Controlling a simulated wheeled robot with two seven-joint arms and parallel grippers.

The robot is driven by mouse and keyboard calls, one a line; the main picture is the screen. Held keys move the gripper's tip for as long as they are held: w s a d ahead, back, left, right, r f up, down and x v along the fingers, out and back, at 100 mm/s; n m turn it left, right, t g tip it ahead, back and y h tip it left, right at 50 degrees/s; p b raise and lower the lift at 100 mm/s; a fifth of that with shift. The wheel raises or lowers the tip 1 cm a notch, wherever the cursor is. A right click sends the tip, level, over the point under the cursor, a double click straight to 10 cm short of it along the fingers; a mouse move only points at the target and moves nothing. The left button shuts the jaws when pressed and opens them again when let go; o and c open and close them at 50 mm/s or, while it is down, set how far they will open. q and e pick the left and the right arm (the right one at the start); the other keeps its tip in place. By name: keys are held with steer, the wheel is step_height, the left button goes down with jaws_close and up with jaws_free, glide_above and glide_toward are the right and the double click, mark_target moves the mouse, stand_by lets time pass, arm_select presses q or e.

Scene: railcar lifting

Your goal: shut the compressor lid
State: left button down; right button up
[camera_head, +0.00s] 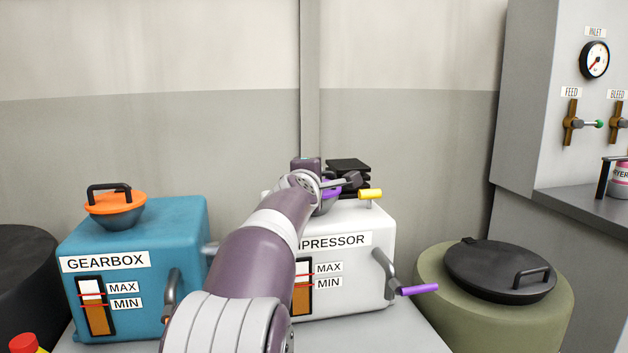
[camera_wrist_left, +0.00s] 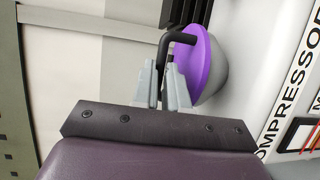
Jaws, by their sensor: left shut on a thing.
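The white compressor (camera_head: 352,272) stands in the middle of the bench, its label partly covered by my left arm. Its purple lid (camera_wrist_left: 187,62) lies on the grey bowl-shaped filler (camera_wrist_left: 216,72) in the left wrist view, with no clear gap showing between them. I cannot tell whether it is fully seated. My left gripper (camera_wrist_left: 163,78) is shut on the lid's black handle (camera_wrist_left: 181,37). In the head view the lid is mostly hidden behind my left wrist, with only a little purple showing. My right gripper is in neither view.
A blue gearbox (camera_head: 160,230) with an orange lid (camera_head: 115,202) stands left of the compressor. A black stack (camera_head: 348,168) and a yellow-ended lever (camera_head: 370,194) are close by the gripper. A purple-handled lever (camera_head: 418,290) sticks out right, near an olive drum (camera_head: 535,318).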

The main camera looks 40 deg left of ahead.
arm_select(q)
steer(key=shift+w+f, duration=0.1)
steer(key=shift+f, duration=0.45)
steer(key=c, duration=1.2)
jaws_free()
steer(key=shift+d, duration=0.1)
steer(key=shift+o, duration=0.2)
steer(key=shift+r, duration=0.15)
steer(key=shift+s+d+r, duration=0.1)
steer(key=shift+s+d, duration=0.05)
steer(key=shift+s, duration=0.2)
steer(key=v, duration=1.2)
steer(key=shift+b, duration=0.35)
